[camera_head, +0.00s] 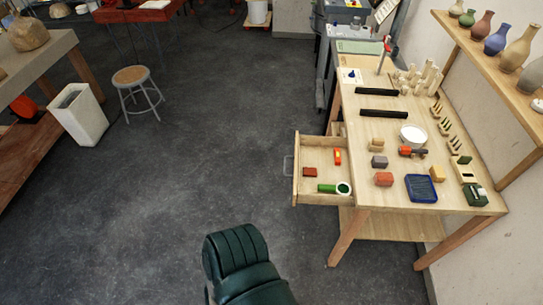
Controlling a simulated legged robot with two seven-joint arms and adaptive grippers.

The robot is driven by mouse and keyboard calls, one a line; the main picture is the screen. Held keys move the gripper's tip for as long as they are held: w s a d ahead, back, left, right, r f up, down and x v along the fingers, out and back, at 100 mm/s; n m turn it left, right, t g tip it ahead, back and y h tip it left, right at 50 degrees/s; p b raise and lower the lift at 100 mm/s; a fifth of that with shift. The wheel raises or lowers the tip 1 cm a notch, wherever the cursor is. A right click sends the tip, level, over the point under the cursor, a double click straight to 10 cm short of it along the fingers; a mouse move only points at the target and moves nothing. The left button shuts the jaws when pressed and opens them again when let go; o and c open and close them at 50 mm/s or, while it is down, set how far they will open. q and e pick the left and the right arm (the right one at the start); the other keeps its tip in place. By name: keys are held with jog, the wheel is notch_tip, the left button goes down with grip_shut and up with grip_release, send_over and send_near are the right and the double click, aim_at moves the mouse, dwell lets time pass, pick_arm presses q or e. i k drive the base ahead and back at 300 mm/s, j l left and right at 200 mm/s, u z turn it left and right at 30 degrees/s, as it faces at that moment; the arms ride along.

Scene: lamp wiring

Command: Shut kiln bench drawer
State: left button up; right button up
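The kiln bench (381,133) is a light wooden table on the right of the head view. Its drawer (320,152) is pulled out to the left, from the bench's left side. A grey handle (288,165) is on the drawer's left front. Inside lie a dark red block (310,172), an orange-red item (337,157) and a green-handled tool with a round pale end (334,188). They lie on the drawer's floor. Neither of my grippers shows in this view.
On the bench top are a white bowl (413,134), a blue tray (421,188), two black bars and several small blocks. A shelf with vases (495,40) is at right. A stool (137,88) and white bin (77,115) stand left. The floor left of the drawer is clear.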

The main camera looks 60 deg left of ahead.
aim_at(310, 151)
jog(key=k+j+u, duration=0.1)
jog(key=j+u, duration=0.15)
jog(key=u, duration=0.25)
jog(key=k+j+u, duration=0.1)
jog(key=j+u, duration=0.2)
jog(key=u, duration=0.2)
jog(key=j+u, duration=0.3)
jog(key=u, duration=0.2)
